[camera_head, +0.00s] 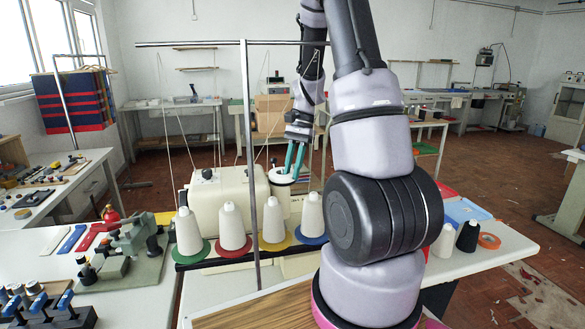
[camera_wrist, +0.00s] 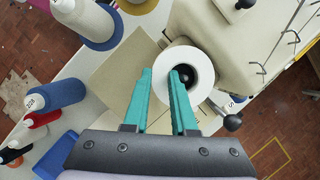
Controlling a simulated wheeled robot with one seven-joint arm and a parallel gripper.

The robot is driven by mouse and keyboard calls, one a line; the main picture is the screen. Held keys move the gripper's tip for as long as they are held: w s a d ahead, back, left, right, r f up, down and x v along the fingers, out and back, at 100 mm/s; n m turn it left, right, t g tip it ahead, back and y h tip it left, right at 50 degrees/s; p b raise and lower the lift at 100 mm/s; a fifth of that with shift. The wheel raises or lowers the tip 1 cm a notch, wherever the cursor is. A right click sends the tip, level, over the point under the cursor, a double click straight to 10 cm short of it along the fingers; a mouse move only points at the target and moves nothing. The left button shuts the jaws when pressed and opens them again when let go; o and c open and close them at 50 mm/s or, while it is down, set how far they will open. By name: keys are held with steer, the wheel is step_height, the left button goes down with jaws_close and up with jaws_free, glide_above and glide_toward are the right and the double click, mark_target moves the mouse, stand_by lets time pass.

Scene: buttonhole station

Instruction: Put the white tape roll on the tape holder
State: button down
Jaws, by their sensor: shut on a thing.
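The white tape roll (camera_wrist: 203,62) lies just ahead of my gripper (camera_wrist: 164,74) in the wrist view. My gripper is shut on the roll's near-left wall, one teal finger in its hole and the other outside. In the head view my gripper (camera_head: 291,172) points down at the white roll (camera_head: 279,178), beside the cream machine. A dark round part (camera_wrist: 186,77) shows inside the roll's hole. It may belong to the tape holder, mostly hidden under the roll. I cannot tell whether the roll rests on it or hovers above.
The cream sewing machine (camera_head: 225,200) stands left of the roll. Several white thread cones, one being a cone (camera_head: 311,215), stand in front. A black-knobbed lever (camera_wrist: 232,122) sits close to the roll. An orange ring (camera_head: 489,240) lies at the table's right end.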

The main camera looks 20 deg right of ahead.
steer(key=shift+f, duration=0.2)
steer(key=c, duration=0.6)
jaws_free()
steer(key=shift+c, duration=0.2)
steer(key=v, duration=1)
steer(key=shift+d+r, duration=0.25)
steer(key=shift+r, duration=0.1)
